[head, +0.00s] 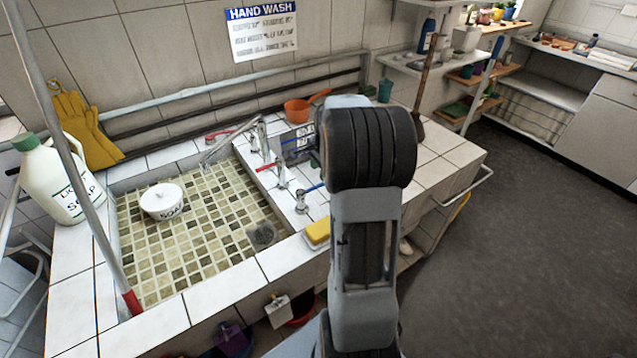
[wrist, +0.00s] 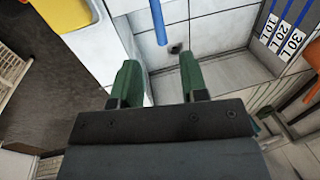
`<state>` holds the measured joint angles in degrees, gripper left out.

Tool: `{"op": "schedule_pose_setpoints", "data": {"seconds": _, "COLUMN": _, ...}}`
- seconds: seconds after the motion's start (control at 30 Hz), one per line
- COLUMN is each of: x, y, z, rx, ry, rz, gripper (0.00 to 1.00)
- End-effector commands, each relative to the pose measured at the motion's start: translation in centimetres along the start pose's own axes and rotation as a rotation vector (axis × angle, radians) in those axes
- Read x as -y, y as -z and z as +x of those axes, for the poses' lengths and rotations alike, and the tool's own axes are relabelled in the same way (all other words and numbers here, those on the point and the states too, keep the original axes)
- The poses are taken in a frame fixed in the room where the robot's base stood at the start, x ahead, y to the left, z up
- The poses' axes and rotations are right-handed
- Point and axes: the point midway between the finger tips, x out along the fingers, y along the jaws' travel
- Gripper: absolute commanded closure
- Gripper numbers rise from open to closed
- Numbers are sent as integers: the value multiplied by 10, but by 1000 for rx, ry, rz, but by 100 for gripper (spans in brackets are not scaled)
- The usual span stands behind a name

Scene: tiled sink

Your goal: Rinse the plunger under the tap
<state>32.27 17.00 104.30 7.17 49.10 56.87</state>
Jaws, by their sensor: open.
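The plunger, with a long wooden handle (head: 426,72), stands almost upright on the tiled counter right of my arm; its dark cup is partly hidden by the arm. The tap (head: 262,138) has its metal spout over the mosaic sink (head: 200,225), and I see no water flowing. A blue lever (head: 313,187) sits on a metal fitting beside the sink. My gripper (wrist: 160,78) is open and empty, with green fingers apart. A blue rod (wrist: 158,22) shows beyond the fingers in the wrist view. In the head view my arm hides the gripper.
A white soap bowl (head: 163,201) sits in the sink. A large soap jug (head: 55,180) stands at the left, and a yellow sponge (head: 318,232) lies on the near edge. Counter right of my arm is mostly clear.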

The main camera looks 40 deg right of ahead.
Motion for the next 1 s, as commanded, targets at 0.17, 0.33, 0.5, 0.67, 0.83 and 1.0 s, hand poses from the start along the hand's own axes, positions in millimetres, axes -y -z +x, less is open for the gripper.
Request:
{"op": "schedule_pose_setpoints", "data": {"seconds": 0.17, "x": 0, "y": -1, "z": 33, "rx": 2, "ry": -3, "rz": -1, "gripper": 60}}
{"op": "schedule_pose_setpoints", "data": {"seconds": 0.33, "x": 0, "y": -1, "z": 54, "rx": 2, "ry": -2, "rz": 0, "gripper": 60}}
{"op": "schedule_pose_setpoints", "data": {"seconds": 0.5, "x": 0, "y": 0, "z": 66, "rx": 1, "ry": 0, "rz": -1, "gripper": 60}}
{"op": "schedule_pose_setpoints", "data": {"seconds": 0.67, "x": 0, "y": 0, "z": 70, "rx": 0, "ry": 1, "rz": -1, "gripper": 60}}
{"op": "schedule_pose_setpoints", "data": {"seconds": 0.83, "x": 0, "y": 0, "z": 70, "rx": 0, "ry": 1, "rz": -2, "gripper": 60}}
{"op": "schedule_pose_setpoints", "data": {"seconds": 1.0, "x": 0, "y": 0, "z": 69, "rx": 0, "ry": 1, "rz": -2, "gripper": 70}}
